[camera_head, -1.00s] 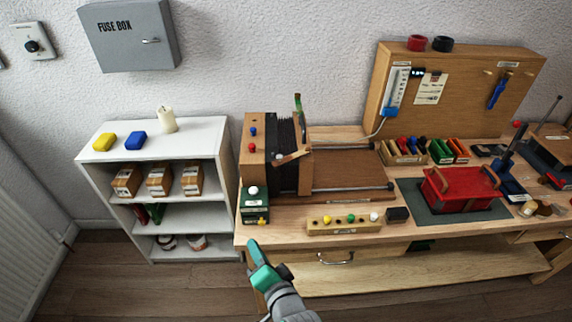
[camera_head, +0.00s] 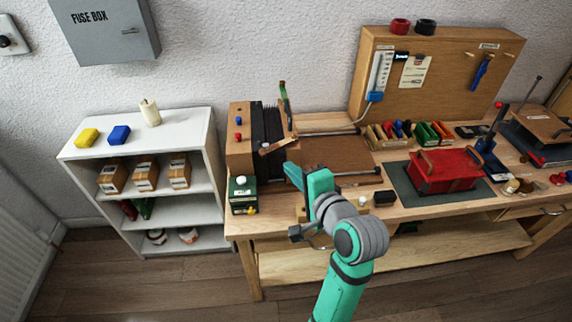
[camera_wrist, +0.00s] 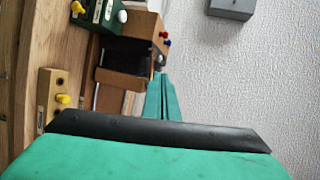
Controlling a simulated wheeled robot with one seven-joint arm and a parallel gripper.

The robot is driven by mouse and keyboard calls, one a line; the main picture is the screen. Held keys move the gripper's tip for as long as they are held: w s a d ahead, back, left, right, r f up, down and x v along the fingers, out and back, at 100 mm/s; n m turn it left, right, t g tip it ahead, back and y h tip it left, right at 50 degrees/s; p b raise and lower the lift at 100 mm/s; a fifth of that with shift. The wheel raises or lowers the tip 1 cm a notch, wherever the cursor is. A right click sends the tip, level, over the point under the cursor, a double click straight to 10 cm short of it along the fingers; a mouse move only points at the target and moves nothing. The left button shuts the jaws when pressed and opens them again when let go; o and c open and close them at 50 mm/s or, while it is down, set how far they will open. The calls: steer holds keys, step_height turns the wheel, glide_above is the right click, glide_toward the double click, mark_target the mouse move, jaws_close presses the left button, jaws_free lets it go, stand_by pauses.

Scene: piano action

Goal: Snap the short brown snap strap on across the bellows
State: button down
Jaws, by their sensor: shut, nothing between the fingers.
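The bellows (camera_head: 266,128) are black and pleated, held between wooden end boards at the left of the workbench; they also show dark in the wrist view (camera_wrist: 130,50). A short brown strap (camera_head: 279,146) sits at the front top of the bellows, tilted up at its right end. I cannot tell whether either end is fastened. My gripper (camera_head: 291,170) is shut and empty, in front of the bellows and below the strap in the head view. Its closed green fingers (camera_wrist: 161,95) point toward the bellows unit in the wrist view. My arm hides part of the bench front.
A green box with a white knob (camera_head: 242,194) stands at the bench's left front corner. A metal rod (camera_head: 355,173) runs right from the bellows. A red case (camera_head: 447,170) lies on a dark mat. A white shelf (camera_head: 140,130) stands left.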

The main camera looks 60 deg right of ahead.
mark_target(268, 146)
steer(key=x, duration=1.2)
steer(key=shift+w+d+f, duration=0.1)
steer(key=shift+w+d, duration=0.05)
steer(key=shift+d, duration=0.1)
